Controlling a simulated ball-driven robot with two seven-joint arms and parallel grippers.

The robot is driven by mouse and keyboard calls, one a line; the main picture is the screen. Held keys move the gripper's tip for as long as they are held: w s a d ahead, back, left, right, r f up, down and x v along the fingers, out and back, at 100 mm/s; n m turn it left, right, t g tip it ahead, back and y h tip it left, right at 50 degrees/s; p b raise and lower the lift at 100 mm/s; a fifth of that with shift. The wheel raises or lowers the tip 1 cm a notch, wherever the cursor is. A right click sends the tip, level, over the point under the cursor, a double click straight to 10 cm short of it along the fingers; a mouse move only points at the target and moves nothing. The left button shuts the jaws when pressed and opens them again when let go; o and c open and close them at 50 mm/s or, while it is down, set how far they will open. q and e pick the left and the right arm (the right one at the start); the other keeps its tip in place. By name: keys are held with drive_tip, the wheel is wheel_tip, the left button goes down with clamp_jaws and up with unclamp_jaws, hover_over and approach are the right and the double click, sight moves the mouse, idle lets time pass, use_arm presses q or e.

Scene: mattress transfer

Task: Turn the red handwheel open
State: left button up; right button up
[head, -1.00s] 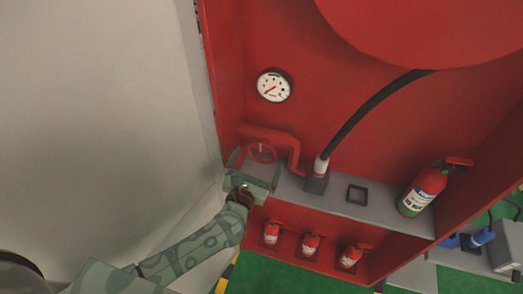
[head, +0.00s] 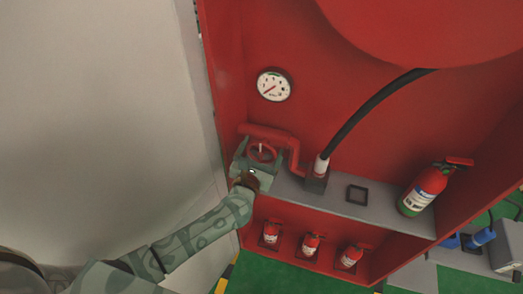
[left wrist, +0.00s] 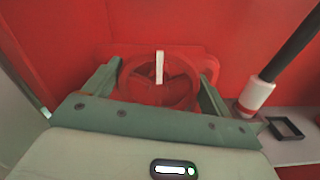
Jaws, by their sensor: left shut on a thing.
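The red handwheel (head: 262,152) sits on a red pipe inside the red cabinet, at the left end of the grey shelf. It also shows in the left wrist view (left wrist: 165,82), with a white marker (left wrist: 159,67) pointing up at its top. My left gripper (head: 261,155) reaches in from the left and is shut on the handwheel. In the left wrist view its two green fingers stand on the left and right sides of the wheel. The finger tips are partly hidden behind the rim. My right gripper is in neither view.
A pressure gauge (head: 273,85) is on the back wall. A black hose (head: 370,112) rises from a fitting right of the wheel. A fire extinguisher (head: 425,188) stands on the shelf (head: 330,198), with several smaller ones below. A pale panel (head: 100,110) fills the left side.

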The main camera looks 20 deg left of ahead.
use_arm(q)
drive_tip(key=shift+m+p, duration=0.45)
drive_tip(key=shift+m, duration=0.75)
drive_tip(key=m+p, duration=0.1)
drive_tip(key=m, duration=0.2)
drive_tip(key=shift+d+m, duration=0.15)
drive_tip(key=shift+m, duration=0.15)
drive_tip(key=m+p, duration=0.1)
drive_tip(key=m, duration=0.2)
drive_tip(key=shift+d+f+m, duration=0.1)
drive_tip(key=shift+m, duration=0.2)
drive_tip(key=m+p, duration=0.1)
drive_tip(key=m, duration=0.2)
drive_tip(key=shift+f+m, duration=0.15)
drive_tip(key=shift+m, duration=0.15)
drive_tip(key=m+p, duration=0.1)
drive_tip(key=m, duration=0.4)
drive_tip(key=shift+f, duration=0.2)
drive_tip(key=shift+s+f+m+p, duration=0.15)
drive_tip(key=shift+m+p, duration=0.45)
drive_tip(key=shift+m, duration=2.2)
drive_tip(key=shift+f, duration=0.1)
drive_tip(key=o, duration=0.9)
drive_tip(key=shift+c, duration=0.2)
